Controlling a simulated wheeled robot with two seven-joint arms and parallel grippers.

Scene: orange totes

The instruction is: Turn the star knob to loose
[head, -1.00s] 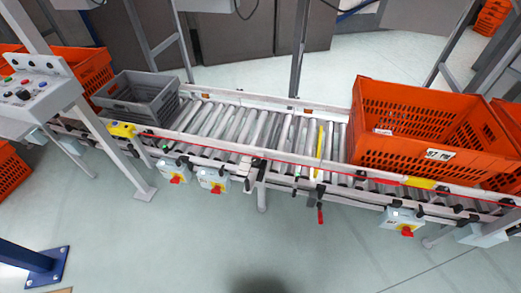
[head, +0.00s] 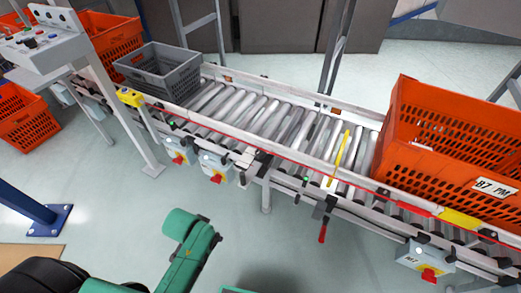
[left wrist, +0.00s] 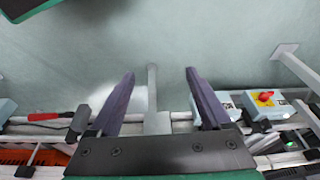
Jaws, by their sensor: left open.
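I cannot pick out a star knob with certainty. A black clamp piece (head: 325,207) sits on the conveyor's front rail, with a red-handled lever (head: 322,233) hanging below it. In the left wrist view a black clamp part (left wrist: 80,120) and a red handle (left wrist: 46,116) lie left of my fingers. My left gripper (left wrist: 160,72) is open and empty, its two dark fingers spread above the rail and a conveyor leg. In the head view only my green left arm shows at the bottom. My right gripper is not in view.
The roller conveyor (head: 245,112) carries a grey tote (head: 160,75) and an orange tote (head: 440,140). Switch boxes with red knobs (head: 180,159) (head: 216,178) (head: 429,274) hang under the front rail. A control panel (head: 45,45) stands at the left.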

